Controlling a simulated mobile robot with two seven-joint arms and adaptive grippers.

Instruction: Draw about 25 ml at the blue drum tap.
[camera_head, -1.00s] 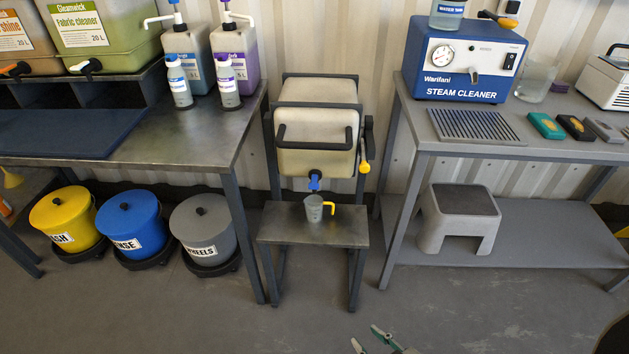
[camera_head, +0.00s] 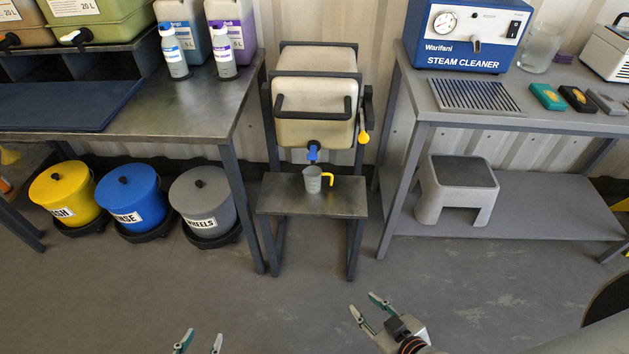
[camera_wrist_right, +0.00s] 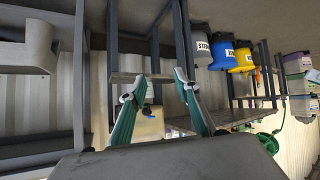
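A cream drum (camera_head: 314,105) lies in a dark frame in the middle of the head view, with a blue tap (camera_head: 313,154) low on its front. A yellow-tipped lever (camera_head: 363,137) is at the frame's right side. A grey measuring cup with a yellow handle (camera_head: 314,181) stands on the small metal shelf (camera_head: 284,204) below the tap, apart from it. My right gripper (camera_head: 366,304) is open and empty in front of the stand, low in the view. It also shows open in the right wrist view (camera_wrist_right: 160,76). My left gripper (camera_head: 202,338) is open and empty at the bottom edge.
Yellow, blue and grey lidded buckets (camera_head: 127,208) stand on the floor at left under a metal bench (camera_head: 190,115). At right a table (camera_head: 420,117) carries a steam cleaner (camera_head: 464,35); a grey step stool (camera_head: 457,190) sits below it. The floor before the stand is clear.

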